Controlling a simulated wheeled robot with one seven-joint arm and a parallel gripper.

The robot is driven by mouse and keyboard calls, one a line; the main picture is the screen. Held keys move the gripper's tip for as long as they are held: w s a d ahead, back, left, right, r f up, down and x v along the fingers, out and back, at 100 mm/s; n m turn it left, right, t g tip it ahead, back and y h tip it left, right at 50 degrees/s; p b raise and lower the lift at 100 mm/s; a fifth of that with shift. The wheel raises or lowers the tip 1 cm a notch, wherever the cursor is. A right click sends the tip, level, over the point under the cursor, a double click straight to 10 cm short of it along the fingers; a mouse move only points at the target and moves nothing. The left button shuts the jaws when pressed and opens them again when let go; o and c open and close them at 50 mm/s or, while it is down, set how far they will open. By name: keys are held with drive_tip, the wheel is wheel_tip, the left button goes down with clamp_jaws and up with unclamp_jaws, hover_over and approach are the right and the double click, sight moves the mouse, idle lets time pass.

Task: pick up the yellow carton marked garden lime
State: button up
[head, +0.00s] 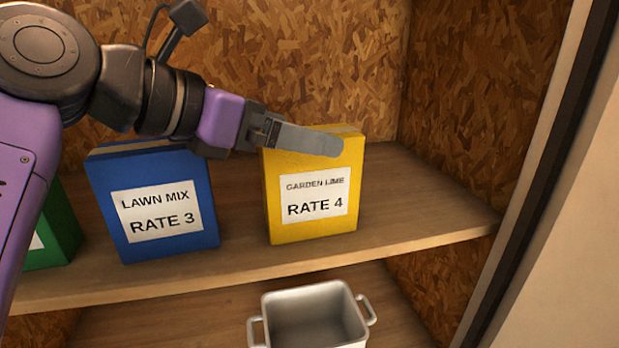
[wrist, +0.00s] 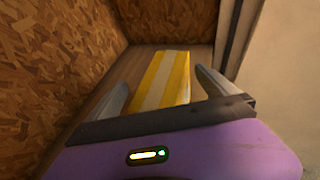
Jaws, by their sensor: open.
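The yellow carton (head: 272,190) stands upright on the wooden shelf, with a white label reading GARDEN LIME, RATE 4. My gripper (head: 330,146) reaches in from the left at the height of the carton's top, and its finger covers part of the upper front edge. In the wrist view my gripper (wrist: 165,85) is open, with one finger on each side of the carton's yellow and pale striped top (wrist: 163,78). I cannot tell whether either finger touches the carton. The carton's lower part is hidden in the wrist view.
A blue carton (head: 205,190) marked LAWN MIX, RATE 3 stands left of the yellow one. A green carton (head: 62,225) is at the far left, partly behind my arm. A grey two-handled pot (head: 312,296) sits on the shelf below. Chipboard walls enclose the back and right side.

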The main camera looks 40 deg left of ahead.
drive_tip(key=shift+w+f, duration=0.1)
drive_tip(key=shift+w, duration=0.1)
clamp_jaws()
idle(0.3)
